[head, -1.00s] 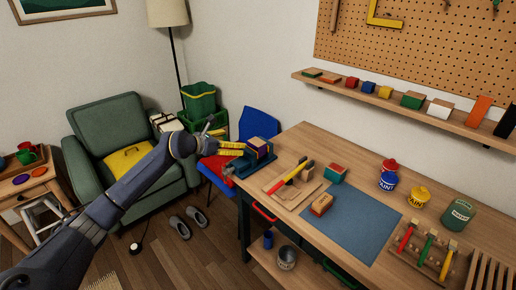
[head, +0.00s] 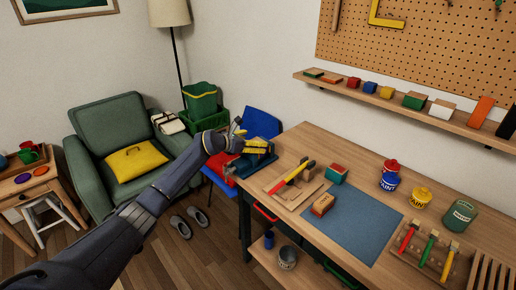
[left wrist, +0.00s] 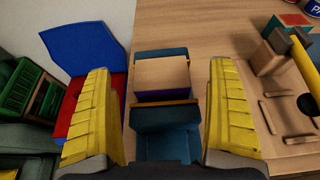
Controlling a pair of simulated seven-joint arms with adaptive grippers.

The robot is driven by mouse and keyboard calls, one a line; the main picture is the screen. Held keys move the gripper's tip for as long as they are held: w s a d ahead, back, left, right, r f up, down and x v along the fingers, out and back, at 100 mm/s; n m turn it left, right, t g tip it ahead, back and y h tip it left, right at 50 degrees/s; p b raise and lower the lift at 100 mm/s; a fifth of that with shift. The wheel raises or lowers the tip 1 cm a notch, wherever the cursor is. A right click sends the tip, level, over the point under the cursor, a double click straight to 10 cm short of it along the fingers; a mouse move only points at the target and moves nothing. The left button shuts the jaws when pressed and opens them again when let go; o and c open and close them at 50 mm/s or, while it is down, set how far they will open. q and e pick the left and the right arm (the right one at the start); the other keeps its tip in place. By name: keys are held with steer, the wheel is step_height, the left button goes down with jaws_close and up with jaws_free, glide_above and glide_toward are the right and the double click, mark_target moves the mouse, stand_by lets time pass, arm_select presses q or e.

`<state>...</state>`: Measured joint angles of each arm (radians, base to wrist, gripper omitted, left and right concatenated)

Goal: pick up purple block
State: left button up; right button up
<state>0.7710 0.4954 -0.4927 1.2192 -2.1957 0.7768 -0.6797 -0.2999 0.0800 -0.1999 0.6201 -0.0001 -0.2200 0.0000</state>
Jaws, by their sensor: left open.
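The purple block (left wrist: 162,76) shows a wooden top and a thin purple side in the left wrist view. It sits between the upright parts of a teal vise-like holder (left wrist: 164,119) at the table's left end. My left gripper (left wrist: 165,85) is open, with one yellow finger on each side of the block and gaps between. In the head view the left gripper (head: 258,147) is over the holder and mostly hides the block. My right gripper is not in view.
The wooden table (head: 300,140) holds a wooden rack with a red-handled tool (head: 292,174), a red-topped block (head: 323,204), a blue mat (head: 352,222) and paint cans (head: 390,180). A blue-and-red chair (head: 262,123) stands close behind the holder.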

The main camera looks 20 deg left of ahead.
arm_select(q)
steer(key=shift+x, duration=2.1)
steer(key=c, duration=1.4)
steer(key=shift+o, duration=0.2)
